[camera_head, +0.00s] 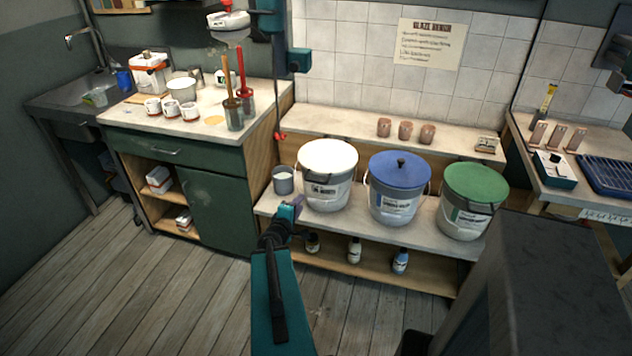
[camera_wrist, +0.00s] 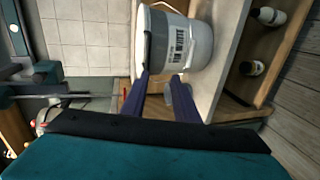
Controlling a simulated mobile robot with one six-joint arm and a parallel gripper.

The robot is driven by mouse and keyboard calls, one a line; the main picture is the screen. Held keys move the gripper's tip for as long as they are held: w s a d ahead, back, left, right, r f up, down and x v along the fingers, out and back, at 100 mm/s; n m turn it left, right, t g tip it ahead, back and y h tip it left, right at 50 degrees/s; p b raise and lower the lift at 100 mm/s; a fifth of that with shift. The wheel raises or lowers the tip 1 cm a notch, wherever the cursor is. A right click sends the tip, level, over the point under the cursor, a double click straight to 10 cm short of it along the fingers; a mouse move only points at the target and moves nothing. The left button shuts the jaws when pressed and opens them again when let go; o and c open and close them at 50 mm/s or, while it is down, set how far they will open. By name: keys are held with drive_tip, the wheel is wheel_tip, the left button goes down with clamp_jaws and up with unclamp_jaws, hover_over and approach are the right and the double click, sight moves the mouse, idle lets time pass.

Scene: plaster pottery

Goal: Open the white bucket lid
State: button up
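The white bucket (camera_head: 327,193) stands at the left of the row of buckets on the low bench. Its white lid (camera_head: 328,158) sits on top and looks closed. My gripper (camera_head: 297,205) is in front of the bucket's left side, below lid height. In the wrist view, the white bucket (camera_wrist: 187,42) appears sideways, with its lid edge (camera_wrist: 138,30) toward the left. My gripper (camera_wrist: 160,76) shows there with two dark blue fingers apart and nothing clearly held between them. The fingertips are near the bucket's side; I cannot tell whether they touch it.
A blue-lidded bucket (camera_head: 398,190) and a green-lidded bucket (camera_head: 470,205) stand to the right. A small grey pot (camera_head: 283,182) stands close at the left. Several bottles stand on the lower shelf (camera_head: 375,268). A green cabinet (camera_head: 215,205) is at left.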

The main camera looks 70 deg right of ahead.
sight(316, 181)
drive_tip(key=shift+s+d+r+n, duration=0.3)
drive_tip(key=shift+s+d+r, duration=0.55)
drive_tip(key=shift+d+r, duration=0.2)
drive_tip(key=shift+d+f+b, duration=0.3)
drive_tip(key=shift+d+b, duration=0.05)
drive_tip(key=shift+b, duration=0.95)
drive_tip(key=b+x, duration=0.2)
drive_tip(key=b, duration=0.4)
drive_tip(key=shift+r+b, duration=0.1)
drive_tip(key=shift+b, duration=0.25)
drive_tip(key=shift+r+b+x, duration=0.15)
drive_tip(key=shift+b+x, duration=0.3)
drive_tip(key=shift+x, duration=2.3)
drive_tip(key=shift+r+b+x, duration=0.15)
drive_tip(key=shift+b+x, duration=0.3)
drive_tip(key=shift+x, duration=2.25)
drive_tip(key=shift+c, duration=0.3)
